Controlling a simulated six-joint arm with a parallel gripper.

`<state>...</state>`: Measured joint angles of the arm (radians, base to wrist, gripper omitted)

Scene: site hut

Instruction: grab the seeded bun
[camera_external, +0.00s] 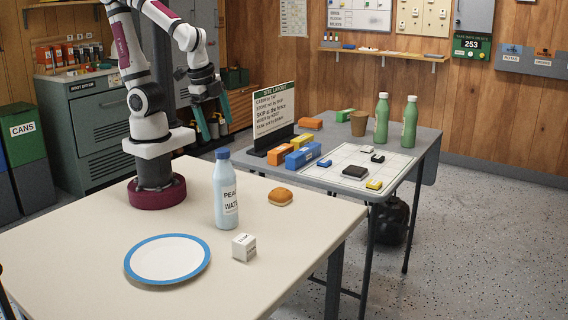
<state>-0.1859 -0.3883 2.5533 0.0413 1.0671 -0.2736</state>
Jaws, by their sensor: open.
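The seeded bun (280,197) is a small golden-brown bun on the cream table, right of the blue-capped water bottle. It is upright and nothing touches it. Seeds are too small to make out. My gripper (212,130) has teal fingers and hangs open and empty, high up and to the left of the bun, well apart from it.
On the cream table (90,240) stand the water bottle (226,195), a white cube (244,247) and a blue-rimmed plate (168,259). A grey table (425,140) behind holds a sign (274,118), coloured blocks, a white grid sheet and green bottles (381,118).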

